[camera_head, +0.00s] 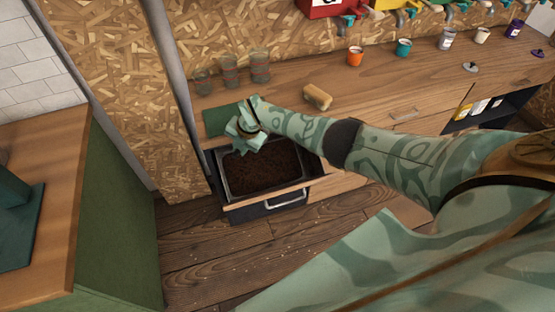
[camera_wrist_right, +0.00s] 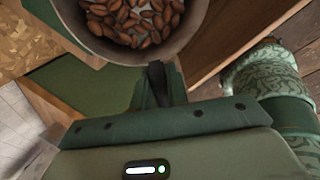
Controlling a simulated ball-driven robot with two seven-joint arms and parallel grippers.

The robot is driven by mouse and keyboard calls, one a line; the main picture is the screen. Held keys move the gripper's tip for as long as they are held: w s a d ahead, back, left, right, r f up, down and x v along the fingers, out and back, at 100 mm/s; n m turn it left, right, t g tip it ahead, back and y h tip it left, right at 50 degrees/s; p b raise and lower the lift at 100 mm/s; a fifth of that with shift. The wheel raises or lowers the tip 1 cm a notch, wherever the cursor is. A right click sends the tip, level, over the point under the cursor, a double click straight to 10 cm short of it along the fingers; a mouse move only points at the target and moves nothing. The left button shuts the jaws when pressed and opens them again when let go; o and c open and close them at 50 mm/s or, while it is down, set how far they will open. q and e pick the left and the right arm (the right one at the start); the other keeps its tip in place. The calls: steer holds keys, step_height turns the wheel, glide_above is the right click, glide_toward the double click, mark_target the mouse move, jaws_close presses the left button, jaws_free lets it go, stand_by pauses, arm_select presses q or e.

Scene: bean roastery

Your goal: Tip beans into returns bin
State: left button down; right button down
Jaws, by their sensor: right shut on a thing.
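My right gripper (camera_head: 245,128) is at the far left end of the counter, above the back edge of an open drawer bin (camera_head: 268,196). The bin holds a dark brown layer of grounds or beans. In the right wrist view, my right gripper (camera_wrist_right: 158,85) is shut on the wall of a grey cup (camera_wrist_right: 95,42). Brown beans (camera_wrist_right: 135,18) lie inside the cup, and its far side is cut off by the picture edge. In the head view the cup is mostly hidden by the gripper. My left gripper is not in view.
A dark green mat (camera_head: 215,122) lies on the counter behind the bin. Several glasses, including one at the right (camera_head: 259,66), stand behind it. A green-sided cabinet (camera_head: 115,225) stands left.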

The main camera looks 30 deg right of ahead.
steer(key=shift+s+d+f+p, duration=0.1)
steer(key=shift+p, duration=0.2)
steer(key=shift+s+d+f+t, duration=0.1)
steer(key=shift+s+d+t, duration=0.05)
steer(key=shift+s+t, duration=0.2)
steer(key=shift+d+p, duration=0.1)
steer(key=shift+p, duration=0.2)
steer(key=shift+s+d+f+t+y, duration=0.15)
steer(key=shift+s+f+t+y, duration=0.15)
steer(key=shift+t+y, duration=0.25)
steer(key=shift+s+d+f+t+b, duration=0.2)
steer(key=shift+s+t+b, duration=0.1)
steer(key=shift+t+b, duration=0.15)
steer(key=shift+f+y+b, duration=0.2)
steer(key=shift+y+b, duration=0.15)
steer(key=shift+b, duration=0.05)
steer(key=shift+s+f+t+b, duration=0.1)
steer(key=shift+t+b, duration=0.2)
steer(key=shift+t, duration=0.05)
